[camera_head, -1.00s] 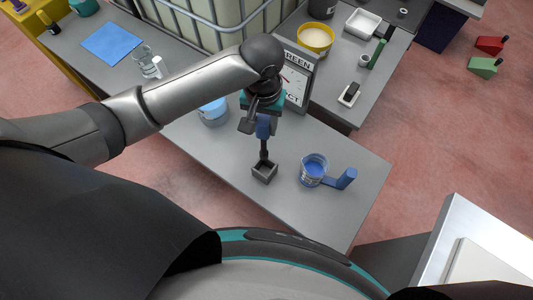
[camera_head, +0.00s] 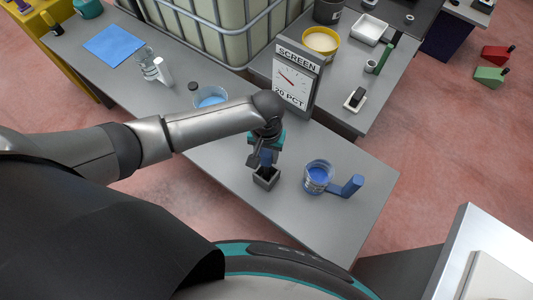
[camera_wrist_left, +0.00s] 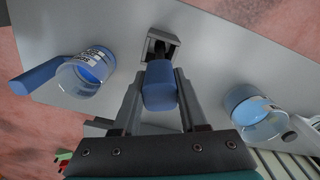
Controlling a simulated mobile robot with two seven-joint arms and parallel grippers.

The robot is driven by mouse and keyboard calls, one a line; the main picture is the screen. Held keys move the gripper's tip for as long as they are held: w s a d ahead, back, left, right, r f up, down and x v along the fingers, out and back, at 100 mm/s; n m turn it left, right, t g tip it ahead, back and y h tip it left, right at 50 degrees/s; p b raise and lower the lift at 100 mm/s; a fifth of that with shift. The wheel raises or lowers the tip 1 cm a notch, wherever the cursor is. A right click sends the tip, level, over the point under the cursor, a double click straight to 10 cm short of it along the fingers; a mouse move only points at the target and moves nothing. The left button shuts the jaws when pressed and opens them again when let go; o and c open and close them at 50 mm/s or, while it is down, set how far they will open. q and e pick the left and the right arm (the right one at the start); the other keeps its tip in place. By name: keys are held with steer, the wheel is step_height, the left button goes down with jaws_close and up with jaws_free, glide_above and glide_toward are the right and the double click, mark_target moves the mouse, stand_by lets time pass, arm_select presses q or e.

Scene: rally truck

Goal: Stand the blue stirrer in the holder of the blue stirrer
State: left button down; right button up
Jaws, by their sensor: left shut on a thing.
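My left gripper (camera_head: 267,157) is shut on the blue handle of the blue stirrer (camera_head: 267,161). The stirrer points down, and its handle is just above the small grey square holder (camera_head: 265,179). In the left wrist view, the blue handle (camera_wrist_left: 160,88) is between the fingers (camera_wrist_left: 159,78). The stirrer's dark lower part reaches into the holder's opening (camera_wrist_left: 163,42); how deep it sits is hidden. My right gripper is not in view.
A clear cup of blue liquid (camera_head: 318,177) with a blue handled scoop-like piece (camera_head: 352,187) stands right of the holder. Another blue cup (camera_head: 210,97) is behind my arm. The "20 PCT" screen (camera_head: 292,80) stands behind. The table's front right is clear.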

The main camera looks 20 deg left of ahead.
arm_select(q)
steer(key=shift+c, duration=2.2)
jaws_free()
steer(key=shift+f, duration=0.1)
step_height(320, 180, up, 12)
steer(key=p, duration=0.3)
steer(key=shift+r, duration=0.2)
